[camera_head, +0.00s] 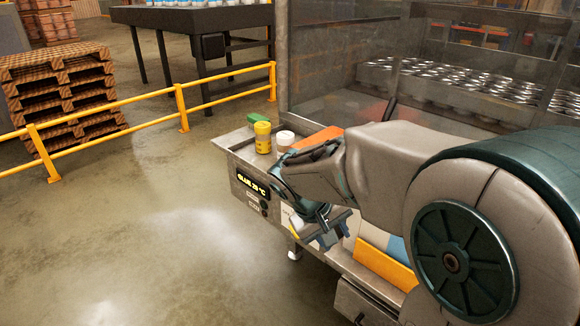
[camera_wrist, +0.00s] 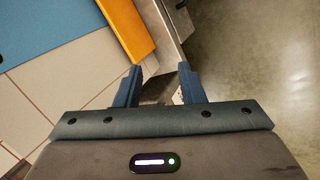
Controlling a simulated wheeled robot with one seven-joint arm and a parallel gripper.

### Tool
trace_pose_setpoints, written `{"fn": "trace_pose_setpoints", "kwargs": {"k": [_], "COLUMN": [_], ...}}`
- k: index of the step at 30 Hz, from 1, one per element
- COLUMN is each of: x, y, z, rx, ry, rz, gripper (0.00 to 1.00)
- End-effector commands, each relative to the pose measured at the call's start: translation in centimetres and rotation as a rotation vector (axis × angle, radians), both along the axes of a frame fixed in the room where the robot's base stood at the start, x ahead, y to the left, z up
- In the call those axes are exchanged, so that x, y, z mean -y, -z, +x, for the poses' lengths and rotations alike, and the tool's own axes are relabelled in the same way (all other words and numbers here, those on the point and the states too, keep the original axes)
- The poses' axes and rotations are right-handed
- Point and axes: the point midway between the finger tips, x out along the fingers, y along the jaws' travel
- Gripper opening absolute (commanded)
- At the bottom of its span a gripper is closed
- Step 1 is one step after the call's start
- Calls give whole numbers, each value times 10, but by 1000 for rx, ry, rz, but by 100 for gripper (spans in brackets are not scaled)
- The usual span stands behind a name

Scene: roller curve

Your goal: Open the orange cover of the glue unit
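The glue unit (camera_head: 238,160) is a metal cabinet with a lit display reading about "GLUE 28 °C" (camera_head: 252,185) on its front. An orange flat piece (camera_head: 318,137), which looks like the cover, lies on its top behind my arm and is partly hidden by it. My gripper (camera_head: 331,230) hangs just in front of the unit's front face, below its top edge. In the wrist view, its two blue fingers (camera_wrist: 160,87) stand apart with nothing seen between them but the background. I cannot see any contact with the cover.
A yellow-orange block (camera_head: 385,265) lies to the right, also in the wrist view (camera_wrist: 127,28). Yellow railing (camera_head: 150,97) and open floor lie left.

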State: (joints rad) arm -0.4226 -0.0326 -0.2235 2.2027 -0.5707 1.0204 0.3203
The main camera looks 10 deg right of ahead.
Motion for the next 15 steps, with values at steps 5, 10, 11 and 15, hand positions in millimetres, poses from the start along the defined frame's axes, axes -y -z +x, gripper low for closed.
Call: {"fn": "trace_pose_setpoints", "kwargs": {"k": [5, 10, 11, 15], "x": [-21, -60, -68, -106], "y": [5, 0, -2, -9], "z": [65, 123, 132, 162], "rx": [29, 130, 153, 251], "ry": [-108, -223, -241, -322], "rz": [-274, -534, -574, -724], "gripper": [36, 36, 36, 36]}}
